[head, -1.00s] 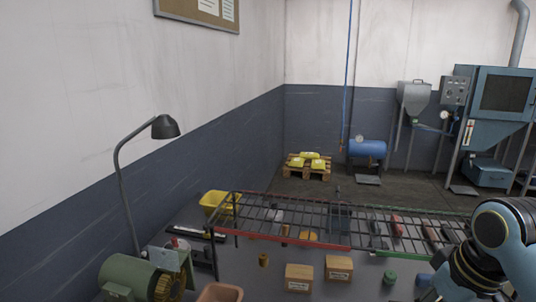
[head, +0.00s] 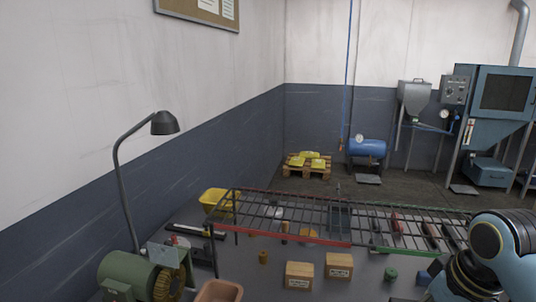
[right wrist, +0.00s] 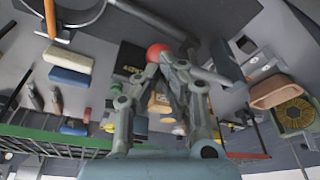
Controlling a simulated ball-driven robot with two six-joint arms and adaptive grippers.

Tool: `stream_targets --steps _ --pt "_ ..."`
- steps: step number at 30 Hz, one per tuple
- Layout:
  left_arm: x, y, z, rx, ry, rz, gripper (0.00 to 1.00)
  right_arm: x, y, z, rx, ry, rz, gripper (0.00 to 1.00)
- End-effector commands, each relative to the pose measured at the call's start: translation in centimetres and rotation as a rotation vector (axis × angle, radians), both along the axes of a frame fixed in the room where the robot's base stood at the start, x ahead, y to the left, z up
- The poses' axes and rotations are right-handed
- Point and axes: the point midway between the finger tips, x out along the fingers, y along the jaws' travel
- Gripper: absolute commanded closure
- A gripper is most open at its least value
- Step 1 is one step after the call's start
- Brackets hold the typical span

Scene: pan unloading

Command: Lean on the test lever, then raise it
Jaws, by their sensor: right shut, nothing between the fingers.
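A red ball knob (right wrist: 158,52), which looks like the end of the test lever, shows in the right wrist view. My right gripper (right wrist: 161,66) is shut and empty, with its fingertips at the knob in the picture. I cannot tell whether they touch it. Grey bars pass close by, but the fingers hide how the knob joins them. The lever cannot be made out in the head view, where my right arm fills the lower right corner. My left gripper is in neither view.
A wire rack with a red and green front rail (head: 300,240) spans the bench. Cardboard boxes (head: 299,275), a green motor (head: 130,275) and a desk lamp (head: 165,123) stand around it. A terracotta tray (right wrist: 280,90) and sponge-like blocks (right wrist: 68,60) lie on the bench.

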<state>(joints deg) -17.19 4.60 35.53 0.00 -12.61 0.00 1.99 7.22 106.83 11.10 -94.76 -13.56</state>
Motion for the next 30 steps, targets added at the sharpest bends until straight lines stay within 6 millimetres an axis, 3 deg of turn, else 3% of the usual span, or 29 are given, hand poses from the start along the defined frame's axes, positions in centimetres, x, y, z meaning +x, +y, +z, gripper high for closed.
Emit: stream_targets --steps 17,30 --pt "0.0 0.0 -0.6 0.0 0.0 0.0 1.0 0.0 0.0 -1.5 0.001 0.0 0.0 1.0" --pt "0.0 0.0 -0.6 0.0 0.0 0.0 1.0 0.0 0.0 -1.5 0.001 0.002 0.0 1.0"
